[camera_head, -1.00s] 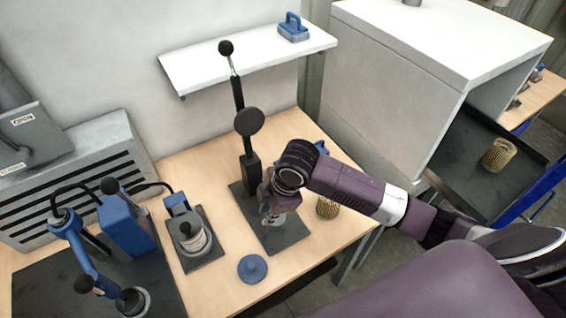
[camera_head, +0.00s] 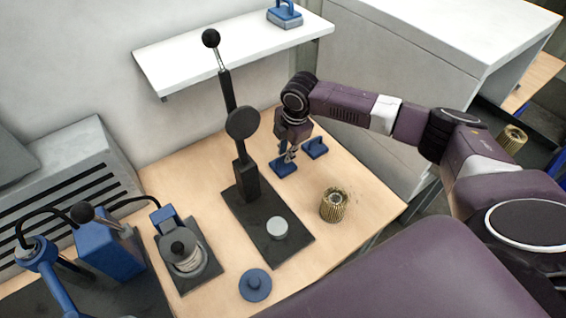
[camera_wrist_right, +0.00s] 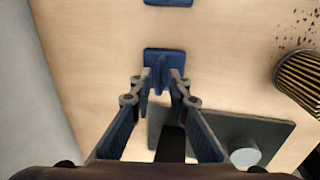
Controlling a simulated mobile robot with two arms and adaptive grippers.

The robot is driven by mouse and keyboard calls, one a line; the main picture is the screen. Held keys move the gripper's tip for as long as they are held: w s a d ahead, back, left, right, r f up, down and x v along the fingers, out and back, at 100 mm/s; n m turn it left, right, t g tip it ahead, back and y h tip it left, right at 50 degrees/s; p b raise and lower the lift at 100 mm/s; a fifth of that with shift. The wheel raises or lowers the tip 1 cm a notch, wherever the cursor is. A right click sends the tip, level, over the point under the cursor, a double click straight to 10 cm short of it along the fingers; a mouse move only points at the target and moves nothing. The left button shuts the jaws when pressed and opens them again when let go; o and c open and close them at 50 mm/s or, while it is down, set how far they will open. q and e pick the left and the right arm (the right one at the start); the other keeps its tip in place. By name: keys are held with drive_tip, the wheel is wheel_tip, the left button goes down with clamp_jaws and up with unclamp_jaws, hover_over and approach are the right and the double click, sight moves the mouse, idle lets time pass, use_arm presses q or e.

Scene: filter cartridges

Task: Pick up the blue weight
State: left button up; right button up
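A blue block with an upright handle (camera_head: 281,169) lies on the table behind the black press base. My right gripper (camera_head: 289,154) is above it, pointing down. In the right wrist view the same block (camera_wrist_right: 181,62) is just ahead of my right gripper (camera_wrist_right: 162,78). Its two fingers are apart, with the handle between or just below them; I cannot tell whether they touch it. A second similar blue block (camera_head: 316,148) lies beside it, partly cut off at the top of the wrist view (camera_wrist_right: 168,3). My left gripper is not in view.
The tall lever press (camera_head: 243,125) stands close left of my gripper. A ribbed brass cartridge (camera_head: 334,206) with dark crumbs is at the right. A round blue lid-like disc (camera_head: 255,285) is near the front edge. Another blue handled block (camera_head: 285,15) is on the white shelf (camera_head: 165,68).

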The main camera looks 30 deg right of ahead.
sight(283, 162)
drive_tip(key=shift+w+f, duration=0.2)
drive_tip(key=shift+f, duration=0.4)
drive_tip(key=shift+w+f, duration=0.2)
drive_tip(key=shift+f, duration=0.7)
drive_tip(key=shift+c, duration=0.4)
clamp_jaws()
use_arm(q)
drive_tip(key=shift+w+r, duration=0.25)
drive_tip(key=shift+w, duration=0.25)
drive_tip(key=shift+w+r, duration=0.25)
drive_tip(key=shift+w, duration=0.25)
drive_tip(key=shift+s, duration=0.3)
use_arm(e)
drive_tip(key=shift+w+r, duration=0.1)
